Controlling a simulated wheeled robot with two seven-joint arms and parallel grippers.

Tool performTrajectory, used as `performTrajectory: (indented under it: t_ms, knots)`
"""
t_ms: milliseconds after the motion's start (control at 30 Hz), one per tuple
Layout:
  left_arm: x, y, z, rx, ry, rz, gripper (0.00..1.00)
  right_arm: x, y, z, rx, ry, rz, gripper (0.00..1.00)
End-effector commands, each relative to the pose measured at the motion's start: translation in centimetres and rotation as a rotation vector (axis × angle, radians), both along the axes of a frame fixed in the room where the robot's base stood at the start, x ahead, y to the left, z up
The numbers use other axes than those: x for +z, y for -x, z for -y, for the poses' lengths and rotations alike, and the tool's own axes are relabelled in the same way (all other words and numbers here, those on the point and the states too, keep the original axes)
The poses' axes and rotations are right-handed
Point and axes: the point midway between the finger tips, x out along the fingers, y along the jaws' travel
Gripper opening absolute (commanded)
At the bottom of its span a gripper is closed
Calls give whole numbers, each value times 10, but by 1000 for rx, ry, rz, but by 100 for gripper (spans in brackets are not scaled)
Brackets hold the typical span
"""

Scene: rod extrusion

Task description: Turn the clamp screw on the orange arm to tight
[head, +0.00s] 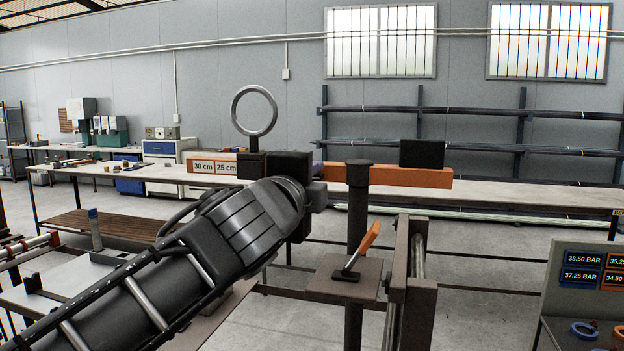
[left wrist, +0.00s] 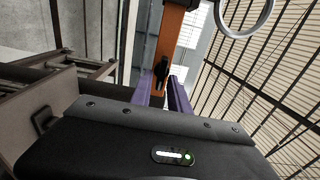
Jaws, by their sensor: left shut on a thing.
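The orange arm (head: 400,176) runs level across the top of a dark upright post (head: 357,215). In the left wrist view the orange arm (left wrist: 175,38) comes down toward my fingers. The clamp screw (left wrist: 161,71) is a small black piece on the orange arm, between my purple fingertips. My left gripper (left wrist: 162,92) is shut on it. In the head view my left gripper (head: 317,172) is at the orange arm just left of the post, and my wrist hides the screw there. My right gripper is in neither view.
A grey ring (head: 254,132) stands above the arm's left end, beside 30 cm and 25 cm labels (head: 214,167). A black block (head: 422,153) sits on its right part. Below is a plate with an orange-handled lever (head: 361,245). A panel with BAR readings (head: 590,270) stands at right.

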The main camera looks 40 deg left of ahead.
Motion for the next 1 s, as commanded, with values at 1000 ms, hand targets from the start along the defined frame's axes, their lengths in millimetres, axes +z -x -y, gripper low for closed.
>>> performTrajectory:
  t_ms: [1000]
  knots:
    - [-1,69,25,-2,1,0,31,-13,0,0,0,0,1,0]
